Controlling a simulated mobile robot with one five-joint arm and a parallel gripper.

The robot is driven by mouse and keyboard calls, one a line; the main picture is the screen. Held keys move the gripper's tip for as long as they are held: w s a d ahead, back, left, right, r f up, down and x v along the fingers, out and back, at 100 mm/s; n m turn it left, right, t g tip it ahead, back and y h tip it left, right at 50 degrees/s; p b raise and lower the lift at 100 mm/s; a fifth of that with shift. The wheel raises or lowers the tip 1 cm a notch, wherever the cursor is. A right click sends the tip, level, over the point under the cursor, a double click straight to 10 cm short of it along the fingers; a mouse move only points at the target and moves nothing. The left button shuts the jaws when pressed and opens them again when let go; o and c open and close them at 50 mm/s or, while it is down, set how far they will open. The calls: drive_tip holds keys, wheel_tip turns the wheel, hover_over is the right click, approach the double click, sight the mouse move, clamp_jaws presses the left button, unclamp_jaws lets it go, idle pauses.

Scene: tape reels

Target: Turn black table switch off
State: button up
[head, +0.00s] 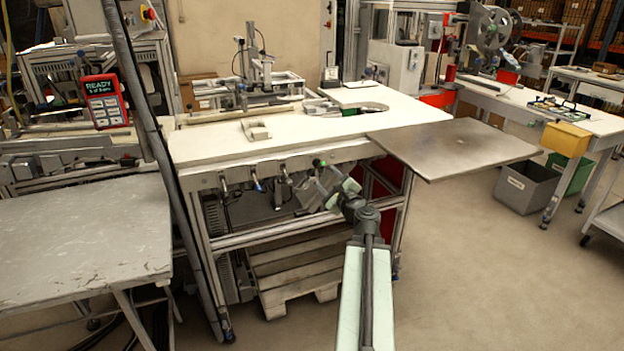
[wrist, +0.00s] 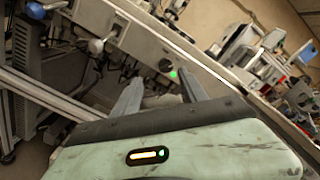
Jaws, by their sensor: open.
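The black table switch (wrist: 165,65) is a dark round knob on the pale front rail of the worktable, with a lit green spot (wrist: 173,74) beside it. The switch (head: 317,162) is small in the head view, on the front edge above my gripper. My gripper (head: 332,188) is in front of the table's front edge. In the wrist view my gripper (wrist: 162,79) has its two grey fingers apart with nothing held between them. The knob appears beyond and between the fingertips. I cannot tell whether they touch it.
The white worktable (head: 215,147) carries a fixture and a small bracket (head: 255,130). Several handles and fittings (head: 255,183) line its front rail to the left of the switch. A metal plate (head: 455,147) juts out at right. A wooden pallet (head: 300,280) lies below.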

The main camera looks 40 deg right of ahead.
sight(319, 165)
drive_tip(key=shift+m, duration=0.3)
drive_tip(key=x, duration=0.4)
drive_tip(key=d+x, duration=0.1)
drive_tip(key=x, duration=0.2)
drive_tip(key=shift+w+d+r, duration=0.15)
drive_tip(key=shift+w+d, duration=0.05)
drive_tip(key=shift+s, duration=0.1)
clamp_jaws()
